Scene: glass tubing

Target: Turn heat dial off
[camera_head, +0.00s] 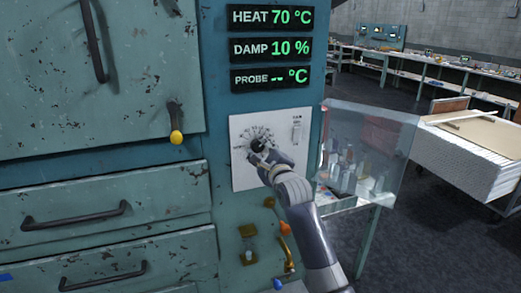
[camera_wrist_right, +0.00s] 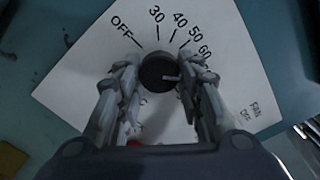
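The heat dial is a round black knob (camera_wrist_right: 155,70) on a white panel (camera_head: 240,178). Printed marks OFF, 30, 40, 50 and 60 fan around it in the right wrist view; further marks are hidden by a finger. Its pale pointer line points to the right, away from OFF. My right gripper (camera_head: 263,152) is at the dial, one finger on each side, and both fingertips appear to touch it in the right wrist view (camera_wrist_right: 160,74). The heat display (camera_head: 272,16) reads 70 °C. My left gripper is not in view.
A fan switch (camera_head: 297,130) sits at the panel's upper right. Drawer handles (camera_head: 75,215) protrude at left.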

